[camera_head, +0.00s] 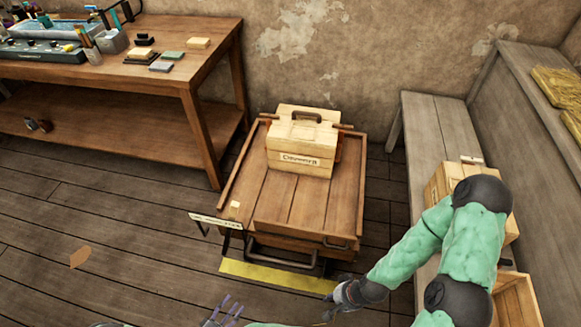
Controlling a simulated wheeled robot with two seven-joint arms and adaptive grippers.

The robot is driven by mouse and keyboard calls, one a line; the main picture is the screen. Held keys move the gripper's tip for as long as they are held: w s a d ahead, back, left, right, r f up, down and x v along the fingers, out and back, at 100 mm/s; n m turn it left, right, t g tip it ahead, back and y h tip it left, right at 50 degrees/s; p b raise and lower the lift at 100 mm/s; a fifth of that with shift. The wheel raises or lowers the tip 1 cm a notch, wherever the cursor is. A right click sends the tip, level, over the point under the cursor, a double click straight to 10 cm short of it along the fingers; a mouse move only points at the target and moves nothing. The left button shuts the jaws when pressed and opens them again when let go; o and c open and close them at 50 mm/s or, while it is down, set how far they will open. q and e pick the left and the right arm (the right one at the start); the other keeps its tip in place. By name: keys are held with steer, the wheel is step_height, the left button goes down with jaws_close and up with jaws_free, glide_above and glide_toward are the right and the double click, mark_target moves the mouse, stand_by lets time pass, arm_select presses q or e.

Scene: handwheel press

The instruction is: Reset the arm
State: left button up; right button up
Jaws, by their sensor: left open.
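My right arm, green with dark joints, comes in from the right and bends toward the lower middle. My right gripper (335,301) is low in the picture, just in front of the right end of the yellow floor strip (275,276). It is small and dark there, and I cannot tell if its fingers are apart. My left gripper (221,313) shows at the bottom edge, left of the right one, with its fingers spread and nothing seen between them. Most of my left arm is out of view. Both grippers look clear of the wooden cart.
A wooden cart (250,192) bears a lidded wooden box (303,155). A workbench (140,73) with tools and blocks stands at the left. A bench (432,125) and crates (519,300) are at the right, close to my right arm. The left floor is mostly free.

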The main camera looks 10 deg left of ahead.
arm_select(q)
steer(key=w+d+r+m+g+y+p, duration=0.3)
steer(key=w+g, duration=0.4)
steer(key=w, duration=0.7)
steer(key=s+d+r+m+g+p, duration=0.1)
steer(key=s+d+r+g, duration=0.3)
steer(key=r, duration=0.4)
steer(key=s+d+r+m+g+y+p, duration=0.1)
steer(key=s+d+r+m+g, duration=0.3)
steer(key=d+r, duration=0.4)
steer(key=shift+s+m+g+p, duration=0.3)
steer(key=shift+s+g+p, duration=0.4)
steer(key=shift+s, duration=0.45)
steer(key=shift+a, duration=0.1)
